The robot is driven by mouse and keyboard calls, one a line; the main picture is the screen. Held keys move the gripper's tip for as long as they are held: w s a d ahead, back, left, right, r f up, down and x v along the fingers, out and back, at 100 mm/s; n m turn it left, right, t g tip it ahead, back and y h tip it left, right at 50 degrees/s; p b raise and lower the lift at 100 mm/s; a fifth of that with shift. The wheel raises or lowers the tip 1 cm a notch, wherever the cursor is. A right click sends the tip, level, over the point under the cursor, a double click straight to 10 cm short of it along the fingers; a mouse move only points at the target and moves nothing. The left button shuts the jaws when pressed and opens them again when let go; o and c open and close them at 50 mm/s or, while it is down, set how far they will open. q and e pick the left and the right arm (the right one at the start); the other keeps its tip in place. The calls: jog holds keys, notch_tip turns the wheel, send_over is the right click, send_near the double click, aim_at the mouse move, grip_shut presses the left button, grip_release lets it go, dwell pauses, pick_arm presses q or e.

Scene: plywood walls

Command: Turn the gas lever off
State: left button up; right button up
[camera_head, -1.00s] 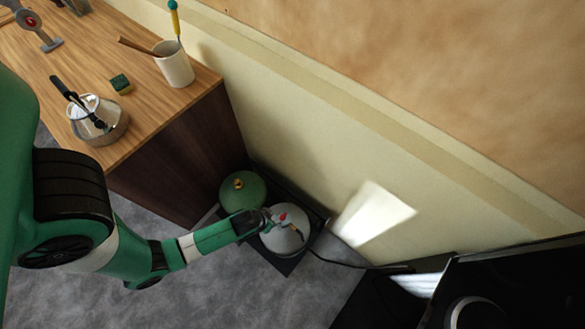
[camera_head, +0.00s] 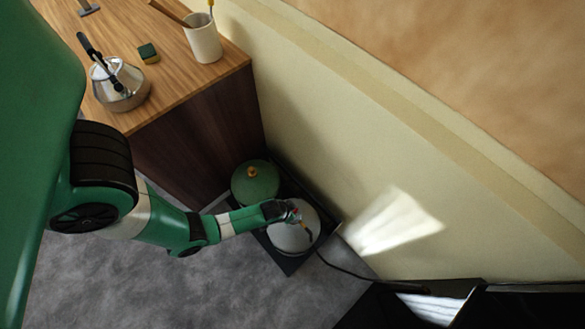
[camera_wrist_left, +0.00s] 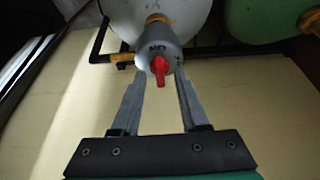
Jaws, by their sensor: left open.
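The red gas lever (camera_wrist_left: 160,70) sits on a grey valve body (camera_wrist_left: 157,48) in the left wrist view, its tip pointing down the picture. Upside-down lettering shows on the valve above it. The valve joins a white gas tank (camera_wrist_left: 190,20), which also shows in the head view (camera_head: 288,238). My left gripper (camera_wrist_left: 157,82) is open, one finger on each side of the lever and valve. Clear gaps show between fingers and lever. In the head view my left gripper (camera_head: 294,213) is over the white tank, partly hiding the valve. My right gripper is not in view.
A green tank (camera_head: 254,184) stands beside the white one, also in the left wrist view (camera_wrist_left: 255,22). The wooden counter (camera_head: 182,75) holds a kettle (camera_head: 122,88), a sponge (camera_head: 149,53) and a cup (camera_head: 204,42). A wall is close behind the tanks.

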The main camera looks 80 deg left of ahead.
pick_arm(q)
jog(key=shift+c, duration=0.3)
grip_shut()
